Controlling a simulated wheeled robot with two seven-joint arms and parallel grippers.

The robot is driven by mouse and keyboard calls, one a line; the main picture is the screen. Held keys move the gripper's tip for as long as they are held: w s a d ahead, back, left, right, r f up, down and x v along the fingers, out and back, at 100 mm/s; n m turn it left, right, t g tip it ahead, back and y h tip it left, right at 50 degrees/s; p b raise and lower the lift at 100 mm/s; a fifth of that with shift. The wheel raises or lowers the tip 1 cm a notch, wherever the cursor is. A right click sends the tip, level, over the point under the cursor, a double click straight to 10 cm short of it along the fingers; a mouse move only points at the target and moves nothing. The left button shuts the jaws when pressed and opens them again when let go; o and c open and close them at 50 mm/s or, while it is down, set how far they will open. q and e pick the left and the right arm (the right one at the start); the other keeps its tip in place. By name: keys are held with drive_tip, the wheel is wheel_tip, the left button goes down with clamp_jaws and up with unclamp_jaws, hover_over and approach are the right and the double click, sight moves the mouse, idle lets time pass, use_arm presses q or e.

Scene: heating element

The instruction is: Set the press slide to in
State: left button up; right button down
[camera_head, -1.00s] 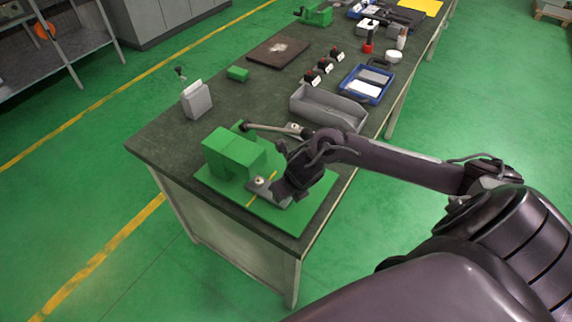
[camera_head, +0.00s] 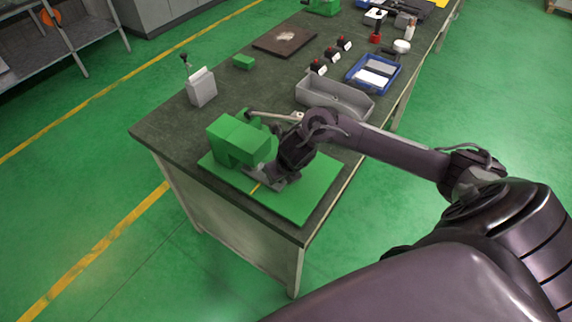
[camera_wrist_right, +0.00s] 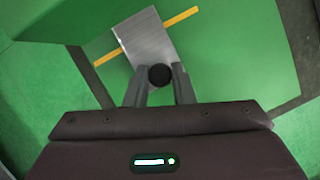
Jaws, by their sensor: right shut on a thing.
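The green press (camera_head: 240,138) stands on its green base plate (camera_head: 315,195) at the near end of the bench. The press slide, a flat grey metal plate, lies over the yellow line; it shows in the right wrist view (camera_wrist_right: 147,38) with a round black knob (camera_wrist_right: 160,75) at its near end. My right gripper (camera_wrist_right: 160,84) is shut on this knob, one finger on each side. In the head view my right gripper (camera_head: 276,181) is low beside the press opening and hides much of the slide. My left gripper is not in view.
The press lever (camera_head: 272,116) sticks out behind my right wrist. A grey open bin (camera_head: 335,99) stands just beyond my right arm. A grey box (camera_head: 202,88) and a small green block (camera_head: 244,62) stand farther back. The bench's near corner is clear.

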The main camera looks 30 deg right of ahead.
drive_tip(key=shift+w, duration=0.15)
drive_tip(key=c, duration=1.6)
unclamp_jaws()
drive_tip(key=shift+r, duration=0.1)
drive_tip(key=o, duration=0.3)
drive_tip(key=shift+w+a, duration=0.15)
drive_tip(key=shift+o, duration=0.2)
drive_tip(key=v, duration=0.7)
drive_tip(key=shift+s+r, duration=0.25)
